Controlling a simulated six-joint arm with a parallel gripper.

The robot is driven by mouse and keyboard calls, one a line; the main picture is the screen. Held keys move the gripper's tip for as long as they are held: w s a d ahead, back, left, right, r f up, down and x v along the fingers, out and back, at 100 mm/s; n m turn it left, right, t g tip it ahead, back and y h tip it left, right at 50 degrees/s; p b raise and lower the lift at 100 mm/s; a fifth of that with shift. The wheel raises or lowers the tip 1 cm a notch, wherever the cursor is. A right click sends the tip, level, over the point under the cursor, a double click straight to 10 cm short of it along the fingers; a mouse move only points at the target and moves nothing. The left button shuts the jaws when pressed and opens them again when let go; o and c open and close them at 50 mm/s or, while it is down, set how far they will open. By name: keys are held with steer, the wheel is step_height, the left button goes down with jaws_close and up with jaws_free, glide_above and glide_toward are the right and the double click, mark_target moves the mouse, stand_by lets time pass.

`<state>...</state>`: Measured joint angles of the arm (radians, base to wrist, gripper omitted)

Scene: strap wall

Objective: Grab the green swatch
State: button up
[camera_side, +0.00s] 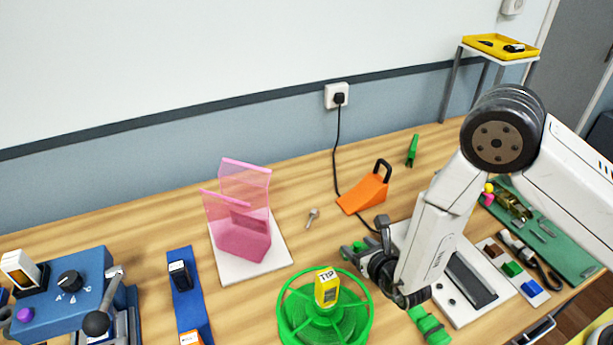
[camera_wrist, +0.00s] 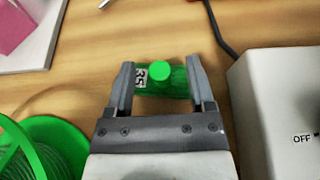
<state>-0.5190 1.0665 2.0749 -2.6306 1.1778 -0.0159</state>
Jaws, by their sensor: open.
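A small green square (camera_side: 512,269), which looks like the swatch, lies on a pale tray at the right in the side view, beside a blue and a reddish one. In the wrist view my gripper (camera_wrist: 161,68) is open. A green cylinder-like item (camera_wrist: 174,82) with a white label reading 35 appears between its fingers. I cannot tell whether the fingers touch it. The green square does not show in the wrist view.
The white box (camera_side: 463,285) marked OFF stands right of my gripper. A green spool (camera_side: 290,316) with a yellow tagged item (camera_side: 327,288) is near left. A pink holder (camera_side: 243,235), key (camera_side: 312,217) and orange wedge (camera_side: 363,193) lie behind. A black cord (camera_side: 336,150) hangs to the table.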

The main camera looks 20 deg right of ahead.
mark_target(360, 247)
jaws_close()
steer(key=shift+r, duration=0.1)
steer(key=shift+r, duration=4.9)
